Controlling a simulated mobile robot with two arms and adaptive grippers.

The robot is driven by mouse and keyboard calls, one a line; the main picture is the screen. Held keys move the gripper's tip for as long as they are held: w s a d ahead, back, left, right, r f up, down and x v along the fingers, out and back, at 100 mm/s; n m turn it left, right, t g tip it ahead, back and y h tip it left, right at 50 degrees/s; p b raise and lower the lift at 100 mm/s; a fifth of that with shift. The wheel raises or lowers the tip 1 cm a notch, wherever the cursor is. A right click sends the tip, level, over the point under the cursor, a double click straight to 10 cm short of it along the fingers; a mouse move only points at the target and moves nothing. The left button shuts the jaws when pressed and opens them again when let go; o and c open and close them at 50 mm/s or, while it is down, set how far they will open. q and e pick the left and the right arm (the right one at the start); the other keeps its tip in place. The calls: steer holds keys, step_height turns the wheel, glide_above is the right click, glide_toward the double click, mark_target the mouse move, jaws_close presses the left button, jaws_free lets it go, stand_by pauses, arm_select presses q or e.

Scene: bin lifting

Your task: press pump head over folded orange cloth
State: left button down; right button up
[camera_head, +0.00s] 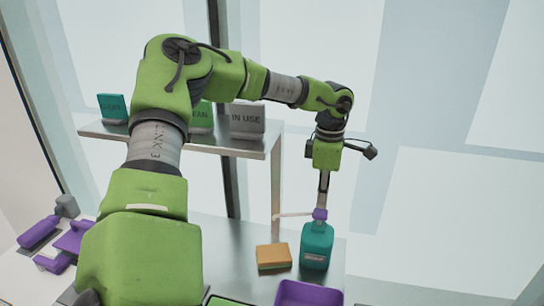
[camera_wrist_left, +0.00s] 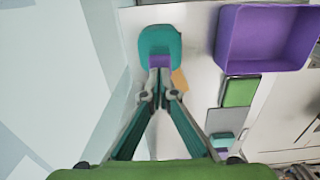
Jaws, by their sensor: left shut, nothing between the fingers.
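A teal bottle (camera_head: 315,246) stands upright near the counter's right end, with a purple pump head (camera_head: 320,214) on top. My left gripper (camera_head: 322,203) points down from above, shut and empty, its tips at the pump head; I cannot tell whether they touch. In the left wrist view the shut fingertips (camera_wrist_left: 159,84) are just below the purple head (camera_wrist_left: 159,61), with the teal bottle (camera_wrist_left: 159,38) beyond. An orange block with a dark lower layer (camera_head: 273,256) lies left of the bottle, apart from it; it looks more like a sponge than cloth. My right gripper is out of view.
A purple bin (camera_head: 303,293) stands in front of the bottle. A raised shelf (camera_head: 255,147) behind carries signs, one reading IN USE (camera_head: 247,121). Purple tools (camera_head: 40,232) lie at the far left. A green pad (camera_wrist_left: 240,92) lies near the bin.

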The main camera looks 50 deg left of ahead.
arm_select(q)
step_height(320, 180, up, 6)
steer(key=p, duration=0.2)
steer(key=shift+f+p, duration=0.1)
steer(key=shift+p, duration=0.25)
stand_by(0.4)
